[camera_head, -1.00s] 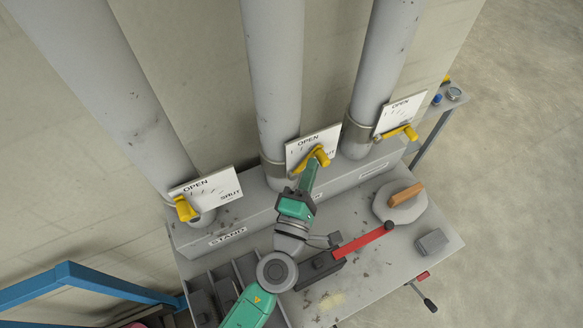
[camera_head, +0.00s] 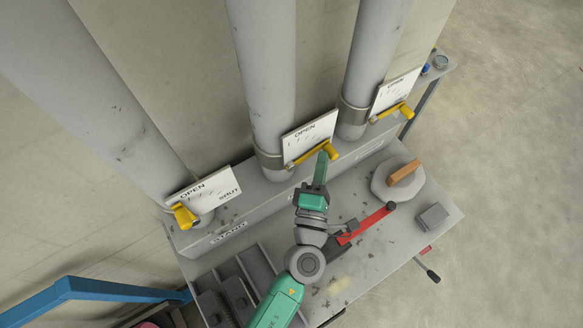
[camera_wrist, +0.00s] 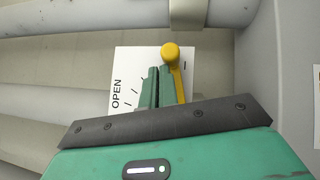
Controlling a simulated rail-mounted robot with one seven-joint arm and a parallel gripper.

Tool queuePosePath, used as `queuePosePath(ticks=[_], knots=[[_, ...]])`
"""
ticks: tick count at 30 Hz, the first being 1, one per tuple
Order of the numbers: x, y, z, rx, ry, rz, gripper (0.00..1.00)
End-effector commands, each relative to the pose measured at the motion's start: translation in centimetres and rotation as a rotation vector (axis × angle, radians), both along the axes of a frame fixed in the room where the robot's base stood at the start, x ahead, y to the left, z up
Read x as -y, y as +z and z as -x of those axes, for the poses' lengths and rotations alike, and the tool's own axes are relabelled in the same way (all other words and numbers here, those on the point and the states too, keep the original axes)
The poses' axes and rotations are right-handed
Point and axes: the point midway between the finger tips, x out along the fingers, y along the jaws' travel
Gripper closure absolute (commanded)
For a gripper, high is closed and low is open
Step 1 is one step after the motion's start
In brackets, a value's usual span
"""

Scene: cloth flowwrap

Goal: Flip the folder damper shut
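The middle damper has a yellow lever with a round knob (camera_head: 328,149) in front of a white OPEN/SHUT plate (camera_head: 309,131). I cannot read which damper is the folder's. The lever points right, across the plate's lower right part, where its SHUT word is hidden. My gripper (camera_head: 321,157) is just in front of the knob. In the wrist view my green fingers (camera_wrist: 159,72) are close together with nothing seen between them. The yellow knob (camera_wrist: 171,51) and lever are just right of the fingertips; I cannot tell whether they touch.
A left damper lever (camera_head: 183,215) above the STAND label and a right damper lever (camera_head: 405,110) flank the middle one. Grey pipes rise behind. On the bench are a red lever (camera_head: 364,226), a round lid with a wooden handle (camera_head: 405,173) and a grey block (camera_head: 432,217).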

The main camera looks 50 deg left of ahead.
Motion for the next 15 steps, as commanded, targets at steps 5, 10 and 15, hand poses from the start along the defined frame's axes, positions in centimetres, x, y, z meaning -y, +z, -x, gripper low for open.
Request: queuePosePath(ticks=[5,10,15], knots=[[0.85,0.52,-1.05,0.012,-0.027,-0.007,1.00],[0.69,0.17,-0.99,0.011,-0.021,-0.005,1.00],[0.51,-0.11,-0.86,0.007,-0.016,-0.004,1.00]])
